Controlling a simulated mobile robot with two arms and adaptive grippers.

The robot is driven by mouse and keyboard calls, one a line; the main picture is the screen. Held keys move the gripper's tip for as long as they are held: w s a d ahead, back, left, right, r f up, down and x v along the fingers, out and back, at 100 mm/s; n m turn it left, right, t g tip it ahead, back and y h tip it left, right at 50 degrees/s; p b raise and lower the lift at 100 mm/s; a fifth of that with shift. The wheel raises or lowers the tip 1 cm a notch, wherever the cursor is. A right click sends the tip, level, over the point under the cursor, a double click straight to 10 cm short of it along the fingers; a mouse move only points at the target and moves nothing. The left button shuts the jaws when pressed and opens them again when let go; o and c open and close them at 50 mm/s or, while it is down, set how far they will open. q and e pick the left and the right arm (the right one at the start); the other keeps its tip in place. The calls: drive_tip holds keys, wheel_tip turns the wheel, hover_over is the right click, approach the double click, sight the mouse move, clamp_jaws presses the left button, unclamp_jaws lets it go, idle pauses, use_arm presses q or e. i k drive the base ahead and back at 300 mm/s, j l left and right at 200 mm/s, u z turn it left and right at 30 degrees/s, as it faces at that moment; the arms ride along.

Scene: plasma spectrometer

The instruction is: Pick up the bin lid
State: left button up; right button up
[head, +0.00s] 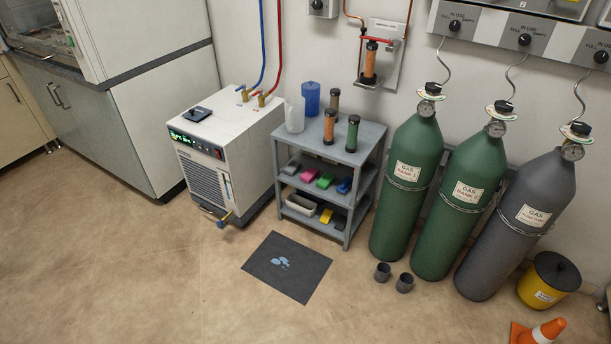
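A yellow bin (541,296) with a printed label stands on the floor at the lower right, beside the grey gas cylinder. A round black lid (556,270) sits on top of it, with what looks like a small knob in its middle. Neither of my grippers shows in the head view.
Two small dark cups (393,277) are on the floor. Open floor lies at the front left, with a dark mat (300,285) near the grey shelf cart.

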sight(556, 270)
drive_tip(key=z, duration=1.85)
drive_tip(key=i+l, duration=0.15)
drive_tip(key=i, duration=0.35)
drive_tip(key=i+l, duration=0.15)
drive_tip(key=i, duration=0.4)
drive_tip(key=i+l, duration=0.15)
drive_tip(key=i, duration=0.35)
drive_tip(key=j+u, duration=0.05)
